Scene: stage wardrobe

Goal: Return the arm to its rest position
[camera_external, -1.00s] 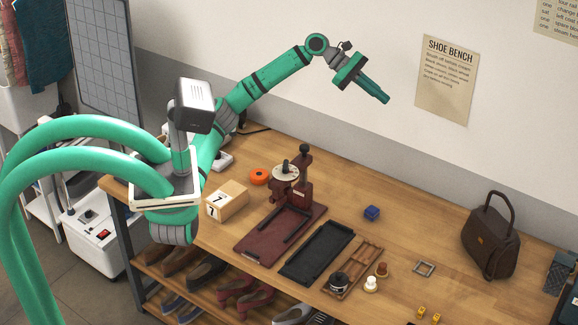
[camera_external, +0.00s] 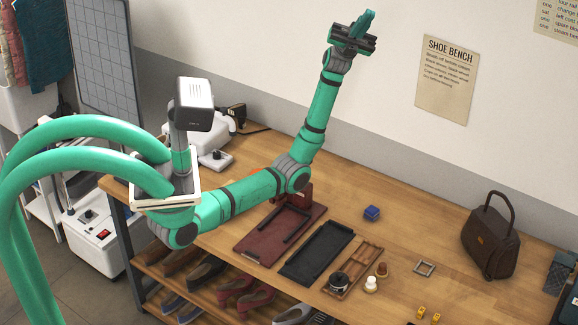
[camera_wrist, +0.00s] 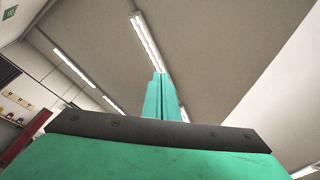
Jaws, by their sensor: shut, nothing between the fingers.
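My green arm reaches out low over the bench, bends at the elbow and rises steeply. My gripper (camera_external: 366,22) is at the top of the outside view, high above the bench and in front of the wall, pointing up. Its fingers are together and hold nothing. In the wrist view the green fingers (camera_wrist: 161,97) stand side by side, closed, against the ceiling and its strip lights.
Shoes lie on a shelf below. The air around my gripper is clear.

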